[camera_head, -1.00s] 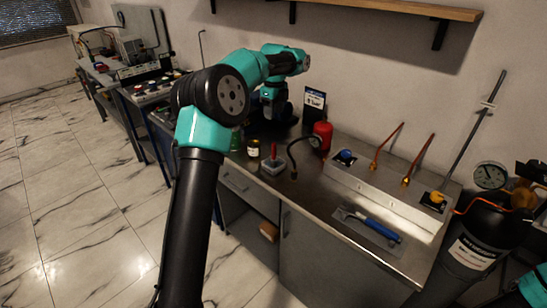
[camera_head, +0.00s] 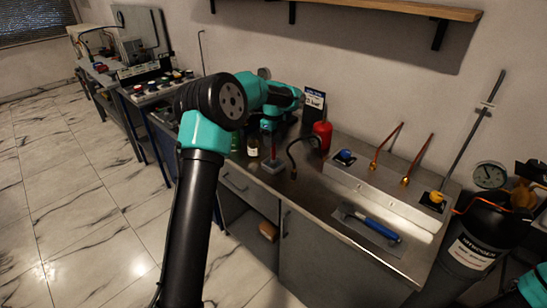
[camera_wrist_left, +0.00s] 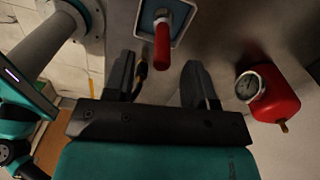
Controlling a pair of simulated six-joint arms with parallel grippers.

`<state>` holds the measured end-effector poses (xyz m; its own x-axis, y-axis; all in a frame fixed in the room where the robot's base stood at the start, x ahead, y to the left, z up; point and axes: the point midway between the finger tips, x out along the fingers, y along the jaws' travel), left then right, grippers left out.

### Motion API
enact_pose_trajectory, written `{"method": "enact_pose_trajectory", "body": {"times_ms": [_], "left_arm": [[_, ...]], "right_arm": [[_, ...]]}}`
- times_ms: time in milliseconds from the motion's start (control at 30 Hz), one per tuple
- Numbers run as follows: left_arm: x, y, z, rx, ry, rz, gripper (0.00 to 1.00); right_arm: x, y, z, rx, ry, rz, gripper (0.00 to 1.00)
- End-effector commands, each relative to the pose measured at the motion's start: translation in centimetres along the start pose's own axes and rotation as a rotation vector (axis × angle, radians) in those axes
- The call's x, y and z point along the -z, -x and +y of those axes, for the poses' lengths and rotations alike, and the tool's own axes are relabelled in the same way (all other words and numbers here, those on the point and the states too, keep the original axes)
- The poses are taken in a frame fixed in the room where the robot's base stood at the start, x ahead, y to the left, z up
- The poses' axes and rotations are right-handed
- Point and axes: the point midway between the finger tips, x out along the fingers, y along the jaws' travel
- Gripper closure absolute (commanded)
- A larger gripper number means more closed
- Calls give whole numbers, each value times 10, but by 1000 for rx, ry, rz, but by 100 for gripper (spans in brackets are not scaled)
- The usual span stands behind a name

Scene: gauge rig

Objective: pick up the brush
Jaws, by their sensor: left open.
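A blue-handled tool (camera_head: 376,228), which looks like the brush, lies on a flat grey mat (camera_head: 353,225) near the front edge of the steel bench, towards its right end. It does not show in the left wrist view. My left gripper (camera_wrist_left: 160,72) is open, its two dark fingers spread. A red handle (camera_wrist_left: 162,45) on a square base stands ahead of the fingers. My right gripper is not in view.
A red cylinder (camera_head: 322,135) with a gauge (camera_wrist_left: 248,86) stands near my left gripper. A curved dark hose (camera_head: 293,160), a raised panel with a blue knob (camera_head: 345,156) and two copper pipes (camera_head: 385,146) occupy the bench. A black tank (camera_head: 470,250) stands right of it.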

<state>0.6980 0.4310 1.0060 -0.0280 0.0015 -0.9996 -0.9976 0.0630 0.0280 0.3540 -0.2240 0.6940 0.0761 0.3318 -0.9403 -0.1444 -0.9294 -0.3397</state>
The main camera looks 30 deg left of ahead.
Motion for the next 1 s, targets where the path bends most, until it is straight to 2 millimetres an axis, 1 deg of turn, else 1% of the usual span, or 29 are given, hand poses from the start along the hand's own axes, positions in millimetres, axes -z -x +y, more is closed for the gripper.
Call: {"method": "enact_pose_trajectory", "body": {"times_ms": [167,267,500,600,700,1000], "left_arm": [[0,-1,0,0,0,0,49],[0,-8,0,-2,0,0,49],[1,-39,-3,-3,0,0,49],[1,-48,-3,-1,0,-1,49],[1,-51,-3,0,0,-1,49],[1,-51,-3,0,0,0,49]], "right_arm": [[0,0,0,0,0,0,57],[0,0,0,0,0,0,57],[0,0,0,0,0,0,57],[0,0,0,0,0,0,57],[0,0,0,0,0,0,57],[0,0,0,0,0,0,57]]}}
